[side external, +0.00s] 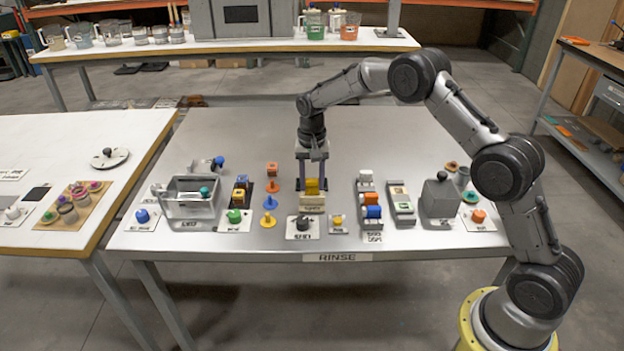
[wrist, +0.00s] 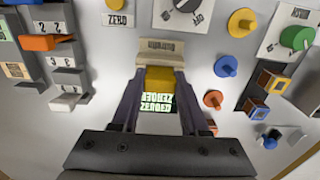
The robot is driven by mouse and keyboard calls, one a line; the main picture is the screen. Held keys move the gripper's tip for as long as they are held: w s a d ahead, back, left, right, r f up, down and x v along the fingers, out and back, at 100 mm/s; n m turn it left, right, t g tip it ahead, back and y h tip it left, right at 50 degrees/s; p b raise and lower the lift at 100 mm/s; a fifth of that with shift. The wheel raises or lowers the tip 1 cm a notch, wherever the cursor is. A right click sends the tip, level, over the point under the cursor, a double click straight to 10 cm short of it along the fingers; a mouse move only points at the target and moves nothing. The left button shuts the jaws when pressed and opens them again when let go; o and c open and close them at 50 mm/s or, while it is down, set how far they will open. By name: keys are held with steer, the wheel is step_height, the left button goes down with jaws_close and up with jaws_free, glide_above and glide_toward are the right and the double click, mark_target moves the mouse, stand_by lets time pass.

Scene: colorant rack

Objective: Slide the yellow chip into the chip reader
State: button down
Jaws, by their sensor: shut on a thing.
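The yellow chip (side external: 312,186) is between the two fingers of my gripper (side external: 312,184), which points straight down and is shut on it. A cream block with a dark label, which looks like the chip reader (side external: 312,202), stands right at the chip on the near side. In the wrist view the yellow chip (wrist: 160,78) meets the cream block (wrist: 160,52) edge to edge. I cannot tell how far the chip sits in it. A green-lit panel with dark lettering (wrist: 157,102) shows between my fingers (wrist: 158,80), behind the chip.
A dark knob on a white plate (side external: 303,226) and a small yellow knob (side external: 338,220) stand in front. Orange and blue pegs (side external: 269,202) are to the left. A clear bin (side external: 190,198) stands farther left.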

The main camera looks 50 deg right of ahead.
mark_target(311, 180)
steer(key=shift+f, duration=0.85)
steer(key=c, duration=0.7)
jaws_free()
steer(key=o, duration=0.4)
steer(key=shift+s+f, duration=0.1)
steer(key=shift+f, duration=0.05)
steer(key=shift+c, duration=0.2)
steer(key=shift+d, duration=0.1)
step_height(311, 180, up, 14)
steer(key=shift+r, duration=0.2)
